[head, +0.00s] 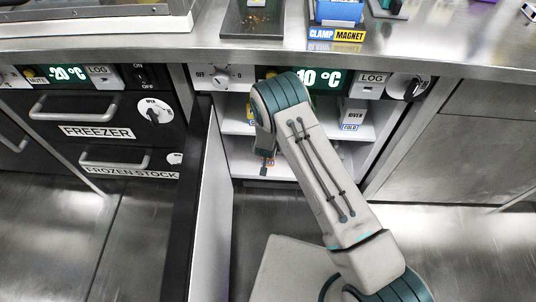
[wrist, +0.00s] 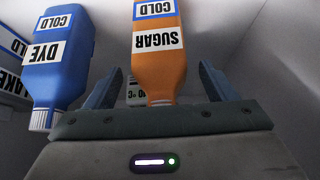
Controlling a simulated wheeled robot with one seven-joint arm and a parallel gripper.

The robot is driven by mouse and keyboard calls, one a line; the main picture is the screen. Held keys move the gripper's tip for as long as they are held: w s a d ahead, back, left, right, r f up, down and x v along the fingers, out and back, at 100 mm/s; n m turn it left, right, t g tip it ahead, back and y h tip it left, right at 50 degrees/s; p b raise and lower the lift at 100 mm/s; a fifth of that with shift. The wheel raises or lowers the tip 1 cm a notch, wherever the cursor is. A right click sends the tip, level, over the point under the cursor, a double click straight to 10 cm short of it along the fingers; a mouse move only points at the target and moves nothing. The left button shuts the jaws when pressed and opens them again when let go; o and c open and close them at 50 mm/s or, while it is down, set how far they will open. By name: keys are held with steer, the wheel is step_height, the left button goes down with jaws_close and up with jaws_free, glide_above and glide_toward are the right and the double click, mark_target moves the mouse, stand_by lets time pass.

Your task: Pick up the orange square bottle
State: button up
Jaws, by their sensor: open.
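The orange square bottle (wrist: 160,70) appears upside down in the wrist view, with white SUGAR and blue COLD labels and a white cap towards me. My gripper (wrist: 157,84) is open, one blue-grey finger on each side of the bottle in the picture. No finger is seen touching it, and I cannot tell how deep it is between the fingers. In the head view my gripper (head: 266,158) reaches into the open refrigerator below the counter, largely hidden by my own arm. I cannot make out the orange bottle clearly there.
A blue DYE bottle (wrist: 60,62) stands close on the left in the wrist view, with another labelled item (wrist: 12,84) at the left edge. A RIVER bottle (head: 353,113) is on the upper shelf. The open refrigerator door (head: 212,215) stands left of my arm.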

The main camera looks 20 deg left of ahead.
steer(key=shift+x, duration=0.9)
steer(key=c, duration=1.2)
steer(key=shift+r, duration=0.1)
steer(key=shift+c, duration=0.5)
steer(key=shift+r+p, duration=0.2)
steer(key=shift+p, duration=0.1)
